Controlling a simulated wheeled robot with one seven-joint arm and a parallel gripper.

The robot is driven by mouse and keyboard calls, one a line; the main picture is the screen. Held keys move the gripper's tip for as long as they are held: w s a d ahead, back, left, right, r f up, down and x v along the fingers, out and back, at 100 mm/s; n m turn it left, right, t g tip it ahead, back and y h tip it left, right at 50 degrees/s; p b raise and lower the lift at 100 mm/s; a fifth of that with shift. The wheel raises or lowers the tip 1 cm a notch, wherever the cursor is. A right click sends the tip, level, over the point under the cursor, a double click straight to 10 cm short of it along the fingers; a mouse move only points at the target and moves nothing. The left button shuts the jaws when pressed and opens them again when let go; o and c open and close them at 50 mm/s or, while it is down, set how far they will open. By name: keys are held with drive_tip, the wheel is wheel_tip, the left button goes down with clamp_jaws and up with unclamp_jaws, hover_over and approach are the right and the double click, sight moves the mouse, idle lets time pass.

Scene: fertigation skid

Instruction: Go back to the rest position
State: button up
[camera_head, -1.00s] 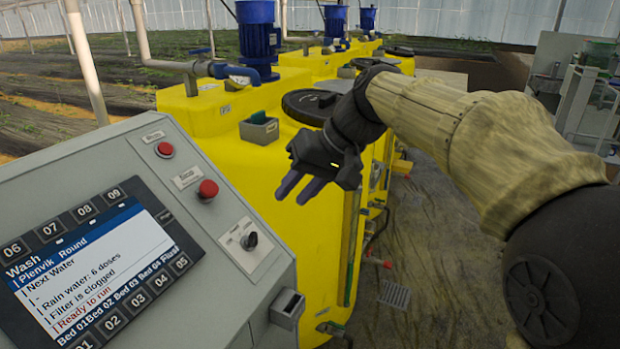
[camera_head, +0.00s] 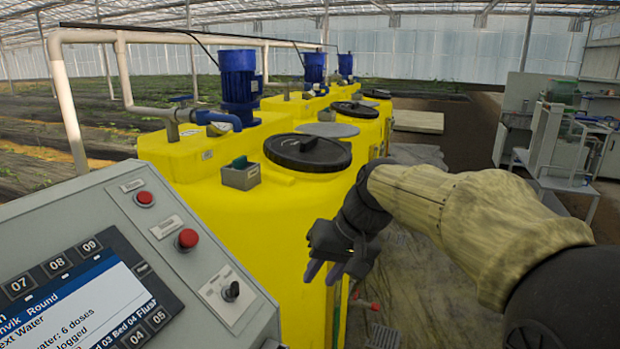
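My gripper (camera_head: 322,274) is in the middle of the picture, in front of the right side of the nearest yellow tank (camera_head: 265,215). It points down and to the left. Its two dark fingers look a little apart, with nothing visible between them. My arm, in a tan sleeve, comes in from the right edge. I cannot tell from this view how far the gripper is from the tank wall.
A grey control panel (camera_head: 130,215) with a screen, two red buttons and a black knob (camera_head: 230,291) stands at the left. The near tank has a black lid (camera_head: 307,152) and a small grey box (camera_head: 240,176). A white shelf cart (camera_head: 560,150) stands right.

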drive_tip(key=s+d+f+h, duration=0.1)
drive_tip(key=s+d+f, duration=0.3)
drive_tip(key=f, duration=0.3)
drive_tip(key=s+d+f+m+h, duration=0.1)
drive_tip(key=s+d+f+h, duration=0.1)
drive_tip(key=s+d+f, duration=0.2)
drive_tip(key=s+d+f+m+h, duration=0.1)
drive_tip(key=s+d+f, duration=0.3)
drive_tip(key=f, duration=0.5)
drive_tip(key=shift+d+f+h, duration=0.4)
drive_tip(key=shift+d, duration=0.3)
